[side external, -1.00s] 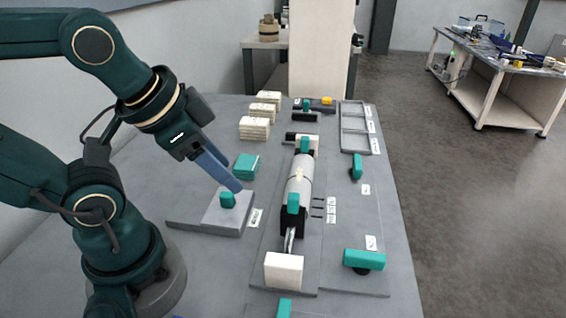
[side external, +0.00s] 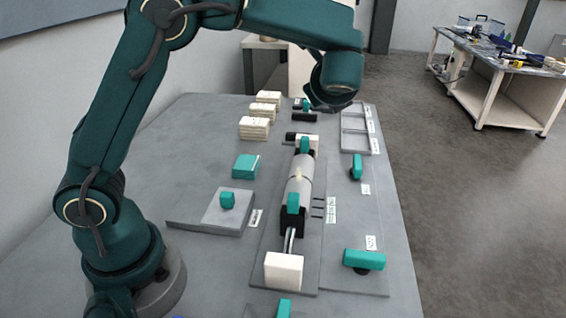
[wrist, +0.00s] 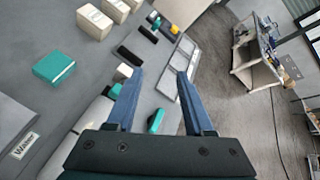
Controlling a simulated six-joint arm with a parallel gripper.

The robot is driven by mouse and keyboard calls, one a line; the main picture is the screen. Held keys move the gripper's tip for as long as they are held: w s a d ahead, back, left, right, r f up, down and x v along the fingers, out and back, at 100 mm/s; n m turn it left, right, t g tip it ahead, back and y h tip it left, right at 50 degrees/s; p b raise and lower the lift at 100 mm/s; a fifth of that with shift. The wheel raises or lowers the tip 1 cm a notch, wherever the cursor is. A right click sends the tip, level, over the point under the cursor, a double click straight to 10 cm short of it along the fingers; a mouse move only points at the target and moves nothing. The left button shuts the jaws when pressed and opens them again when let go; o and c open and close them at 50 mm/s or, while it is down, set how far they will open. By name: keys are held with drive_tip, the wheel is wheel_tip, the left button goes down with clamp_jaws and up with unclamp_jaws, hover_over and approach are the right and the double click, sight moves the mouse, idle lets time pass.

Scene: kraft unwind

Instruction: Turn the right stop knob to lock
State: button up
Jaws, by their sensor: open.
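A teal upright knob (side external: 357,166) stands on the right-hand plate; it also shows in the wrist view (wrist: 156,120), between my fingers and nearer than their tips. A wider teal bar handle (side external: 364,260) sits at the front of that plate. Teal knobs top the roll's far holder (side external: 304,145) and near holder (side external: 293,203). The labels are too small to read, so I cannot tell which is the right stop knob. My gripper (wrist: 160,72) is open and empty, above the bench's far right part. In the side view my wrist hides its fingers.
The grey roll (side external: 299,180) lies along the middle plate, with a white block (side external: 284,270) in front. A divided tray (side external: 357,130) lies at the far right. Stacks of pale blocks (side external: 254,128) and a teal block (side external: 246,166) stand left of the roll.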

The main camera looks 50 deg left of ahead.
sight(358, 166)
drive_tip(key=w+d+f+m, duration=0.1)
drive_tip(key=d+f+m, duration=0.1)
drive_tip(key=f, duration=0.3)
drive_tip(key=w+d+f+m+t, duration=0.1)
drive_tip(key=w+d+f+m, duration=0.1)
drive_tip(key=f, duration=0.3)
drive_tip(key=w+d+f+m+t, duration=0.1)
drive_tip(key=d+f+m, duration=0.2)
drive_tip(key=f, duration=0.2)
drive_tip(key=shift+w+d+f, duration=0.3)
drive_tip(key=shift+w+d, duration=0.1)
drive_tip(key=shift+x, duration=2.35)
clamp_jaws()
